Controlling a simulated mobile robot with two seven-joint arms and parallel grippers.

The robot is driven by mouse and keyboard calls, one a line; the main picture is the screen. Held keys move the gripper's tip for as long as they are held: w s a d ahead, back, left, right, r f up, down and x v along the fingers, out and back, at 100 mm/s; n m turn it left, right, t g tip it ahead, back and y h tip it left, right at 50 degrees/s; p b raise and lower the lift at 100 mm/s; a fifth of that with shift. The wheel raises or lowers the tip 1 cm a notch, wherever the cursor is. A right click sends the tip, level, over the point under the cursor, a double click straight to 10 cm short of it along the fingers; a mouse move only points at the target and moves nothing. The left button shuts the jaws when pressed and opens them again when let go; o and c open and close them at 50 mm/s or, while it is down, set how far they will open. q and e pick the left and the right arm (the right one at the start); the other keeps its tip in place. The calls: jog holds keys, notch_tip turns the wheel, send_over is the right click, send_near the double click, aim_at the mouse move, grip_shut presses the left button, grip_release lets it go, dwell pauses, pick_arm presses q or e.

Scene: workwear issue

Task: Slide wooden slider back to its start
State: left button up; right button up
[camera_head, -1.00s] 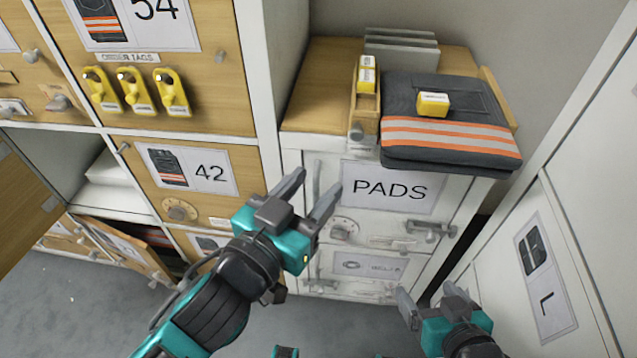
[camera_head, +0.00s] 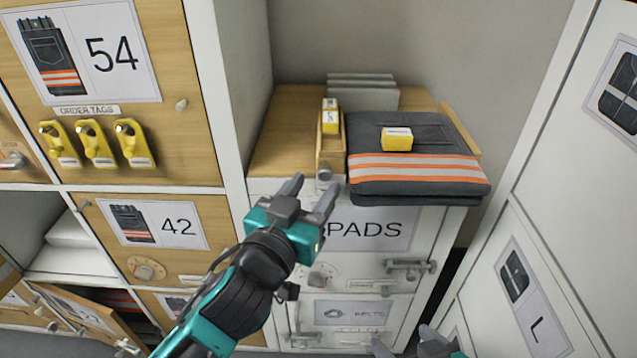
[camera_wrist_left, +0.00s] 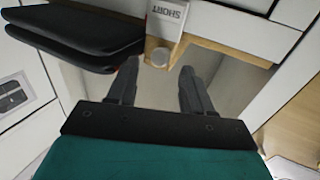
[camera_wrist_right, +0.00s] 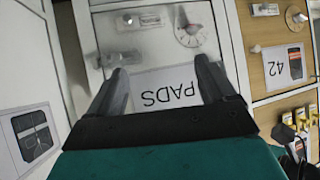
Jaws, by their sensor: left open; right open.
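The wooden slider (camera_head: 330,152) is a narrow wooden piece with a grey knob (camera_head: 323,174) on its front end. It lies on the wooden top of the PADS cabinet, left of the folded dark trousers (camera_head: 420,183). A yellow tag block (camera_head: 330,116) sits on it. My left gripper (camera_head: 313,188) is open and empty, just below the knob. In the left wrist view the knob (camera_wrist_left: 159,56) shows between and just beyond the fingertips, not gripped. My right gripper (camera_head: 405,343) is open and empty, low in front of the cabinet; its fingers show fully in the right wrist view (camera_wrist_right: 160,75).
A yellow block (camera_head: 397,139) rests on the trousers. Grey panels (camera_head: 362,92) stand behind. A locker wall with order tags (camera_head: 97,145) rises on the left, with an open door (camera_head: 75,315) low down. White lockers (camera_head: 560,200) stand on the right.

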aim_at(331, 152)
pick_arm(q)
jog(key=shift+x, duration=1.45)
jog(key=shift+c, duration=0.5)
grip_shut()
